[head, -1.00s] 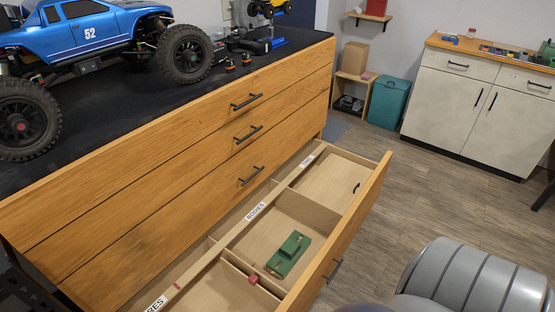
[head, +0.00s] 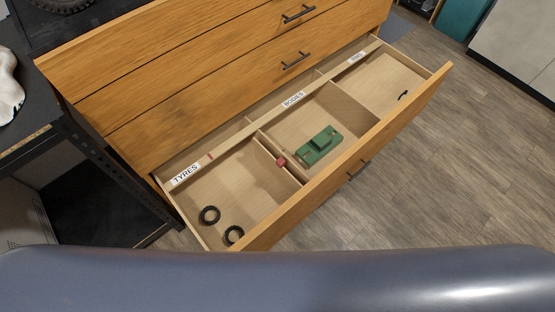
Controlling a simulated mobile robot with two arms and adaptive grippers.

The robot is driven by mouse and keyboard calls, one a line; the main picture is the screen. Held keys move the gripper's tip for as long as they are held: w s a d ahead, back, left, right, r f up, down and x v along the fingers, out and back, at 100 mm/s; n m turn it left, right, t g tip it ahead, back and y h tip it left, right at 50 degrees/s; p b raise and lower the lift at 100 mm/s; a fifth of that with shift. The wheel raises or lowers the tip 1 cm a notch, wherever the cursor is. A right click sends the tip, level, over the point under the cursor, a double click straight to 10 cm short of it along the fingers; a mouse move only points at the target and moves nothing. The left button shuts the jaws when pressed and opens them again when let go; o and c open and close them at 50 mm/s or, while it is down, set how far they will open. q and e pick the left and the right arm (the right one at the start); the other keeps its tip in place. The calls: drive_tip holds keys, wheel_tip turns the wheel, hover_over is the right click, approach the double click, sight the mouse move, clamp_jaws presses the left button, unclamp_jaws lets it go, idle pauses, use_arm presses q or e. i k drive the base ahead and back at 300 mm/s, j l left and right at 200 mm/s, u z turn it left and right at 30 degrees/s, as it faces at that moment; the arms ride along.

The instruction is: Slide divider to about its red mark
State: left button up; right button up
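The open drawer (head: 346,178) has a light wood divider (head: 293,173) between the TYRES and BODIES compartments. A small red block (head: 281,161) sits on the divider. A small red mark (head: 210,156) is on the back rail, near the TYRES label (head: 185,173). The divider's rail end stands clearly to the right of that mark. A green body part (head: 319,145) lies in the BODIES compartment, right of the divider. Neither gripper is in view.
A wooden cabinet (head: 190,75) with closed drawers rises behind the open drawer. A black metal-framed bench (head: 85,135) stands at the left. A right compartment (head: 380,82) holds a small dark item. Floor (head: 450,170) is clear at the right.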

sight(276, 168)
drive_tip(key=k+l+u, duration=0.2)
drive_tip(key=l+u, duration=0.15)
drive_tip(key=k+l+u, duration=0.55)
drive_tip(key=u, duration=0.2)
drive_tip(key=k+l, duration=0.05)
